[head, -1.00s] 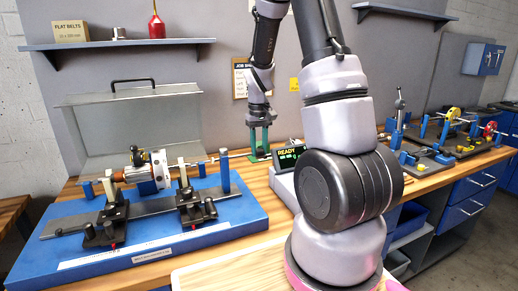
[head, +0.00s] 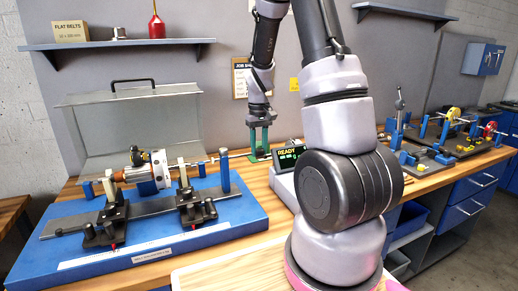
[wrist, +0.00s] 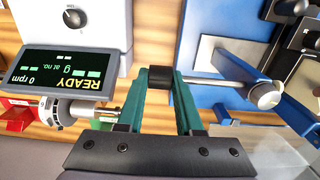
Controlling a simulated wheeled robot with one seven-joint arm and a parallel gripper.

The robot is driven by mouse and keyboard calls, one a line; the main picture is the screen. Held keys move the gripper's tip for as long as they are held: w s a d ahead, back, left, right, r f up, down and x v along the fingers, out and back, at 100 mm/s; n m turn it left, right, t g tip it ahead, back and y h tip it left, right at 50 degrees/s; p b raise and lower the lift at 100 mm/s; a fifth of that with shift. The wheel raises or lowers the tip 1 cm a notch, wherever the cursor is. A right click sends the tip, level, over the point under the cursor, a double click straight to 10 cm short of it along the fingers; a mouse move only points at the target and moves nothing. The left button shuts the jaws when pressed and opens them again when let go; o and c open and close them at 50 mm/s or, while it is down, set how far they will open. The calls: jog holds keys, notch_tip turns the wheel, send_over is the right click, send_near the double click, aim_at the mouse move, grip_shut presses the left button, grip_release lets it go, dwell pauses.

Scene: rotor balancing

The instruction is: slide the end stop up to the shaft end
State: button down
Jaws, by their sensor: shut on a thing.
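My gripper (wrist: 160,88) has green fingers closed on a black knob (wrist: 159,76) in the wrist view. From the knob a thin grey rod (wrist: 218,82) runs right to a round silver end (wrist: 265,96) beside a blue post. I take the knob, rod and post to be the end stop. In the head view my gripper (head: 262,143) points down, right of the balancing stand. The blue post (head: 224,172) stands at the right end of the stand's blue base (head: 235,214). The shaft (head: 203,162) carries a white rotor (head: 161,169). Any gap between end stop and shaft end is unclear.
A balancing readout (head: 290,156) showing READY stands just right of my gripper; its screen (wrist: 65,75) is close in the wrist view. A grey hinged guard (head: 130,128) stands open behind the rotor. Black pedestals (head: 193,208) stand on the base.

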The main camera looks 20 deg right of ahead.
jog(key=a, duration=0.7)
jog(key=shift+a, duration=0.25)
jog(key=shift+w+r, duration=0.1)
jog(key=c, duration=0.6)
grip_release()
jog(key=shift+o, duration=0.2)
